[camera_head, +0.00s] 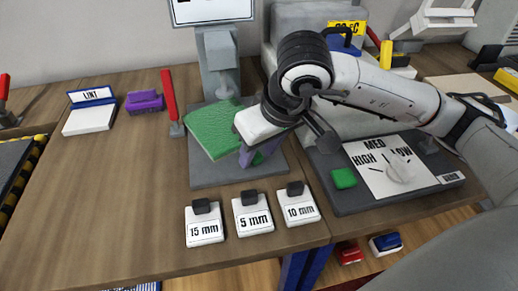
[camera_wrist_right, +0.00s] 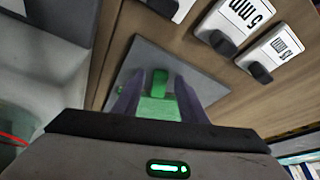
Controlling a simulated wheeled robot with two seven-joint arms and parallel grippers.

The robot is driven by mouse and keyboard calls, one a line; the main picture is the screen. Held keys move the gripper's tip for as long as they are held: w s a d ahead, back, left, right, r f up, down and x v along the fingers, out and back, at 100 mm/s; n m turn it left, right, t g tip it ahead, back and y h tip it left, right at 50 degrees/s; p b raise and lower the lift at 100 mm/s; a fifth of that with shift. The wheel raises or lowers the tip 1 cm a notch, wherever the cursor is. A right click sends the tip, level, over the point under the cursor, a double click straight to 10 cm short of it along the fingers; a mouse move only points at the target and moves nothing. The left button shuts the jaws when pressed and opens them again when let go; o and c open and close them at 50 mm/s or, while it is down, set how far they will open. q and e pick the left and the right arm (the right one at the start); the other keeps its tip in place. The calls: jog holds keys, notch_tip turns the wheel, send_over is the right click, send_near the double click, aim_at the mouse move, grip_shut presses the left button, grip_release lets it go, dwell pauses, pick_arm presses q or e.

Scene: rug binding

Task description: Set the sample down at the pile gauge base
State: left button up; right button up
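The green carpet-like sample (camera_head: 210,128) is tilted over the grey pile gauge base (camera_head: 208,180) in the head view. My right gripper (camera_head: 250,156) is at its right side, with purple fingers pointing down. In the right wrist view my right gripper (camera_wrist_right: 160,82) has its fingers on both sides of the green sample (camera_wrist_right: 158,108), with the grey base (camera_wrist_right: 142,58) behind. The gripper looks shut on the sample. Whether the sample's lower edge touches the base is hidden. My left gripper is not in view.
Gauge blocks marked 15 mm (camera_head: 205,228), 5 mm (camera_head: 253,215) and 10 mm (camera_head: 299,207) sit in front of the base. A red-handled tool (camera_head: 169,98) stands left of it. A HIGH/MED/LOW panel (camera_head: 380,180) is at right. The table's left middle is clear.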

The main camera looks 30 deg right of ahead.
jog(key=v, duration=1.2)
jog(key=shift+p, duration=0.35)
dwell(0.6)
